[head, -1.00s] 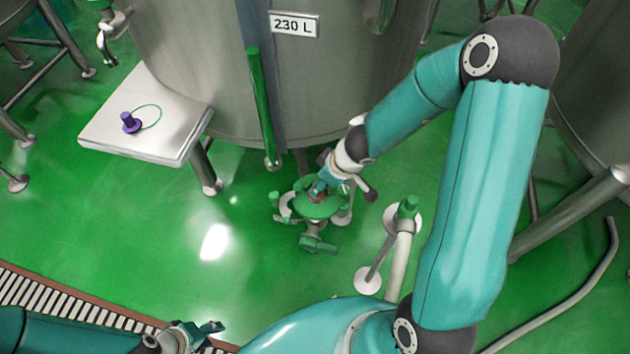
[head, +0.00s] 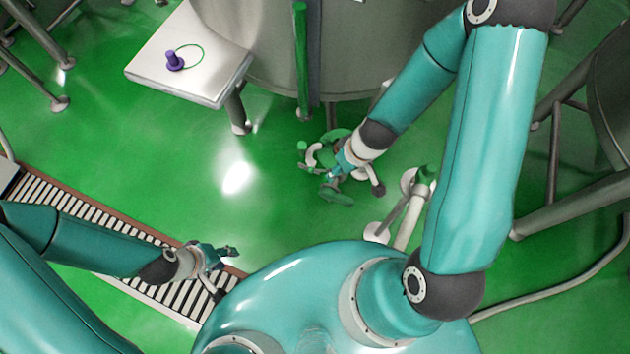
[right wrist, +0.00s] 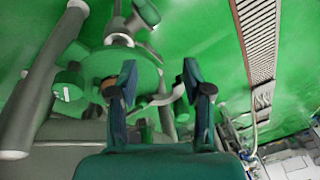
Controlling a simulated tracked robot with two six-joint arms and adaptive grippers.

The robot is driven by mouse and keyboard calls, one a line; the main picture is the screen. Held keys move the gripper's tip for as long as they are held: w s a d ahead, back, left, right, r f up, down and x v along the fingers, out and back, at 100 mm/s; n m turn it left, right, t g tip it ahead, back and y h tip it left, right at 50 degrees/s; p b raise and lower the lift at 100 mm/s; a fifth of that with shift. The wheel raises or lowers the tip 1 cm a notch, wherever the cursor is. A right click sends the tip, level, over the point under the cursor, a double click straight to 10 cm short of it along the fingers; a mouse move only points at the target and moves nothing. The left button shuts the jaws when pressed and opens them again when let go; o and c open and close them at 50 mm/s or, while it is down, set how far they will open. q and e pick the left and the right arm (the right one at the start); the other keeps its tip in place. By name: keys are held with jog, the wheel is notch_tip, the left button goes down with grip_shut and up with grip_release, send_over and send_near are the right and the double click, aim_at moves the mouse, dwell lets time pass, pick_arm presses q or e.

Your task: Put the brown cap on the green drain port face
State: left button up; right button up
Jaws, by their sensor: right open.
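A small brown piece, probably the brown cap (right wrist: 109,88), shows at the edge of the green disc-shaped fitting (right wrist: 132,66) in the right wrist view, partly hidden by a finger. I cannot tell if it is seated flat on a port face. My right gripper (right wrist: 160,82) is open, its two fingers apart with nothing clearly between them. In the head view the right gripper (head: 345,160) is at the green fitting under the tank and covers part of it. My left gripper (head: 226,254) looks open and empty, above the conveyor's edge.
A purple piece (head: 174,62) with a green loop lies on the white side table (head: 215,85). A steel tank (head: 270,60) stands behind the fitting. A pale pipe with a green top (head: 408,220) stands right of the fitting.

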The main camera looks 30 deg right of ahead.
jog(key=s+a+f+m+y, duration=0.1)
jog(key=s+a+f, duration=0.1)
jog(key=a, duration=0.3)
jog(key=s+a+f+m+g+y, duration=0.1)
jog(key=s+a+f+m, duration=0.1)
jog(key=s+a+f, duration=0.1)
jog(key=a+f, duration=0.1)
jog(key=a, duration=0.1)
jog(key=shift+s+a, duration=0.35)
jog(key=shift+w+r+p, duration=0.1)
jog(key=shift+r+p, duration=0.8)
jog(key=shift+r, duration=0.05)
